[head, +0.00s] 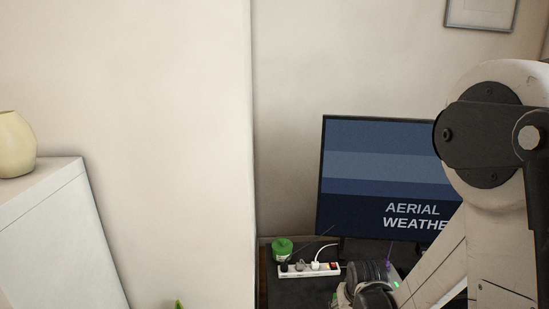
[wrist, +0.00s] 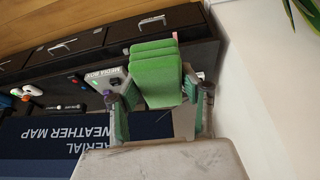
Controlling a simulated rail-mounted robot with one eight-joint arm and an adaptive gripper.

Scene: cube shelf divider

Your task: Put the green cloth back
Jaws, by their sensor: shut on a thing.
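The green cloth (wrist: 155,75) is a folded, layered stack in the wrist view. It sits between the two fingers of my gripper (wrist: 160,100), which is shut on it. It is held in front of a dark cabinet, and I cannot tell whether it touches the surface behind.
A screen (head: 380,175) stands against the wall. A box marked MEDIA BOX (wrist: 103,75) is near the cloth. A white wall (wrist: 265,90) is close on the right.

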